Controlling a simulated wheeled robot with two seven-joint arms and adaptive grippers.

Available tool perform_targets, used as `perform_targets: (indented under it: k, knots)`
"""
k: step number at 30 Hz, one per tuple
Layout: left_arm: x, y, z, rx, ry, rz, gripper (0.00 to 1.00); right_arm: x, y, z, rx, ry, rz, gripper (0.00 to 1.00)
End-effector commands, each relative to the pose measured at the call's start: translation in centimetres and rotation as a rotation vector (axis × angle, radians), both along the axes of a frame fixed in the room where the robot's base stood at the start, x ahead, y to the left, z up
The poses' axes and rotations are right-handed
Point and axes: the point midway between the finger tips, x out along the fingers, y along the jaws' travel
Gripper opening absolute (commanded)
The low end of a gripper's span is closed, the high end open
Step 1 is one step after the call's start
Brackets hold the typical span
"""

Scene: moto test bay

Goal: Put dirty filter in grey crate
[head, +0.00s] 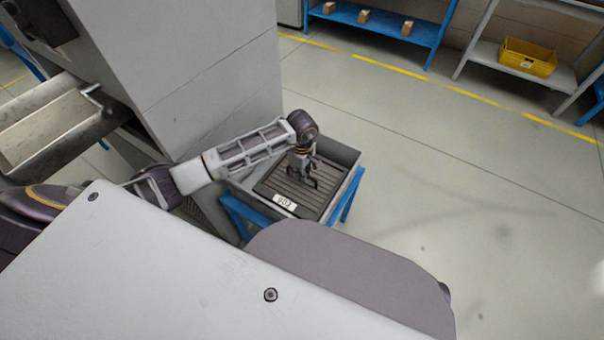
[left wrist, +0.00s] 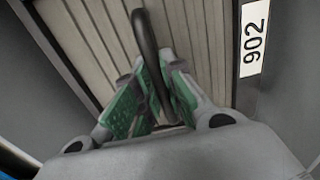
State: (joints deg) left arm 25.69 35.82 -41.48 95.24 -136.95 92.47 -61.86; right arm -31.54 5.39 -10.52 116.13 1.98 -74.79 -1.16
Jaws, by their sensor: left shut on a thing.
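The dirty filter (head: 275,183) is a flat panel with grey-brown pleats, a dark frame and a white label reading 902. In the head view it lies inside the walls of the grey crate (head: 342,153); I cannot tell whether it rests on the crate's floor. My left gripper (head: 304,177) is over the filter, pointing down. In the left wrist view, the green-padded fingers of the left gripper (left wrist: 158,100) are shut on the filter's dark looped handle (left wrist: 145,38). The pleats (left wrist: 100,45) show behind. My right gripper is out of view.
The crate stands on a blue frame (head: 236,215) beside a tall grey cabinet (head: 225,85). Open floor (head: 430,170) lies to the right. A blue shelf (head: 385,27) with small boxes and a yellow bin (head: 527,58) stand at the back.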

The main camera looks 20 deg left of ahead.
Motion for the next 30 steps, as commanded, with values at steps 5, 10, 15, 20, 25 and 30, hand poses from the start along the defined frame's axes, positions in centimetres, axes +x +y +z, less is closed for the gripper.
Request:
perform_targets:
  k: [5, 10, 15, 20, 25, 30]
  knots:
    - [0.10, -0.05, 0.01, -0.001, -0.003, 0.000, 0.00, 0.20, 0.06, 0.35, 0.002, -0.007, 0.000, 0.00]
    - [0.10, -0.03, -0.02, -0.001, -0.003, 0.000, 0.00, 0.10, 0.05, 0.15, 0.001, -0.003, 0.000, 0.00]
    - [0.00, -0.01, -0.38, 0.000, -0.001, 0.000, 0.14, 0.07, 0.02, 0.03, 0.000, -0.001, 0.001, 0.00]
    - [0.00, -0.02, -0.34, 0.000, 0.000, 0.000, 0.33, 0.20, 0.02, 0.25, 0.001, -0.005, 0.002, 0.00]
    - [0.00, -0.02, -0.34, 0.000, 0.000, 0.000, 0.33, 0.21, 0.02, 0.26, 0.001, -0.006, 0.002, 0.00]
    - [-0.01, -0.03, -0.31, 0.000, 0.000, 0.000, 0.33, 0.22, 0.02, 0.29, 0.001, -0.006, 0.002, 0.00]
